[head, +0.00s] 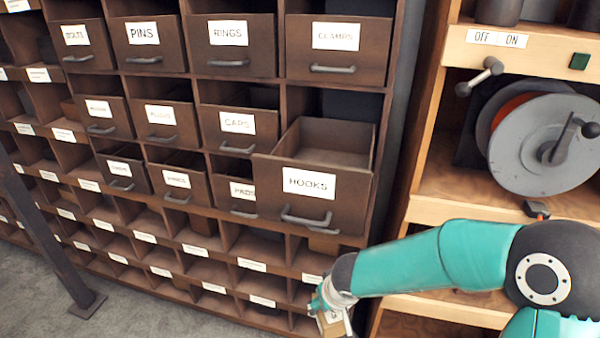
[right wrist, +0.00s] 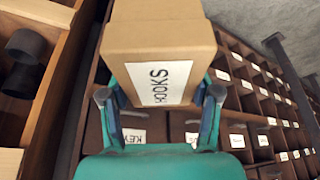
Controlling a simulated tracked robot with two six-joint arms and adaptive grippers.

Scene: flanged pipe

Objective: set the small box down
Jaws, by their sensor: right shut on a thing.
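The small box (right wrist: 160,48) is brown cardboard with a white label reading HOOKS. In the right wrist view it sits between the fingers of my right gripper (right wrist: 160,100), which is shut on it. In the head view my right gripper (head: 325,300) is low at the bottom, in front of the lower cubbies, and the small box (head: 332,323) shows partly at the picture's bottom edge. The HOOKS drawer (head: 335,205) is pulled out, above the gripper, and the part of its inside that shows looks empty. My left gripper is not in view.
A dark wooden cabinet (head: 205,85) has several labelled drawers above and open cubbies (head: 195,235) below. On the right stands a light wood shelf (head: 455,212) with a grey cable reel (head: 545,140). A dark post (head: 45,235) stands at left. Grey floor (head: 130,318) is clear at lower left.

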